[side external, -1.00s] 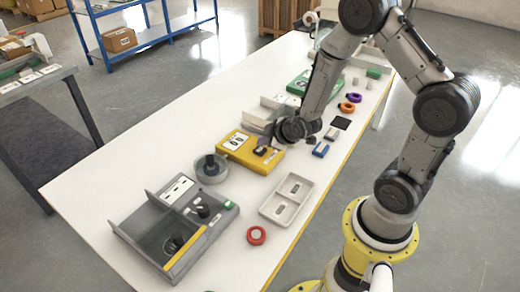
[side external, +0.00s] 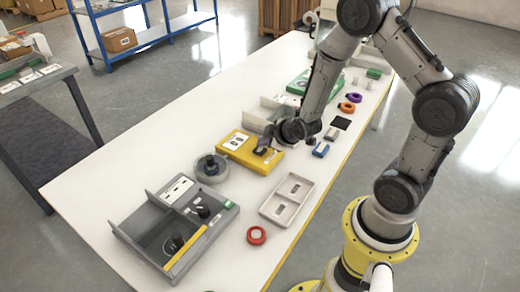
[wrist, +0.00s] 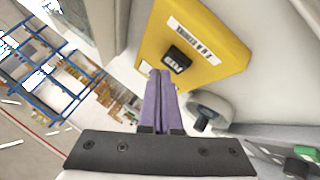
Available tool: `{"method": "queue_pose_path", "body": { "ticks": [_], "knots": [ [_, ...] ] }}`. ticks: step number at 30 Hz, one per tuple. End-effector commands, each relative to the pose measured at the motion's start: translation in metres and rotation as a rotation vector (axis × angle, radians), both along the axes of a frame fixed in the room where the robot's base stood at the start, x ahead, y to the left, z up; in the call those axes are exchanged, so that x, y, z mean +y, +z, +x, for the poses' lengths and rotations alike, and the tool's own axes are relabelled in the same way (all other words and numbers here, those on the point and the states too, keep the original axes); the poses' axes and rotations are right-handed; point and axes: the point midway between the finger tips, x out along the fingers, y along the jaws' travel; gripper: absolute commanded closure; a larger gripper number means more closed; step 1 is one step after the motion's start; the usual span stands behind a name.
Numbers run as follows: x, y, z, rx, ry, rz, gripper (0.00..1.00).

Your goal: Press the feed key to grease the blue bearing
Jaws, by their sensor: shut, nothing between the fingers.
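A yellow box (side external: 236,151) with a white label stands on the white table. In the wrist view the yellow box (wrist: 212,50) shows a black key (wrist: 177,59) with a pale marking. My gripper (wrist: 160,74) is shut and empty, its purple-tinted fingers pointing toward the box. The tips appear just below and left of the key; whether they touch it I cannot tell. In the side view my gripper (side external: 266,150) is low over the box's right end and hides part of it. A small blue piece (side external: 320,149) lies right of the box; I cannot tell whether it is the bearing.
A grey round dish (side external: 212,172) with a black knob stands left of the box. A grey divided tray (side external: 150,240) is at the front left. A pale two-compartment tray (side external: 270,210) and a red ring (side external: 256,235) are nearer. Purple (side external: 354,97) and orange (side external: 346,107) rings lie beyond.

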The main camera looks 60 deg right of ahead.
Motion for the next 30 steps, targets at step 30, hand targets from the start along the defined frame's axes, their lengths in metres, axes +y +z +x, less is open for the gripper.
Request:
{"method": "queue_pose_path", "body": {
  "ticks": [30],
  "knots": [
    [0.0001, -0.0105, 0.0001, 0.001, 0.001, 0.001, 1.0]
  ]
}}
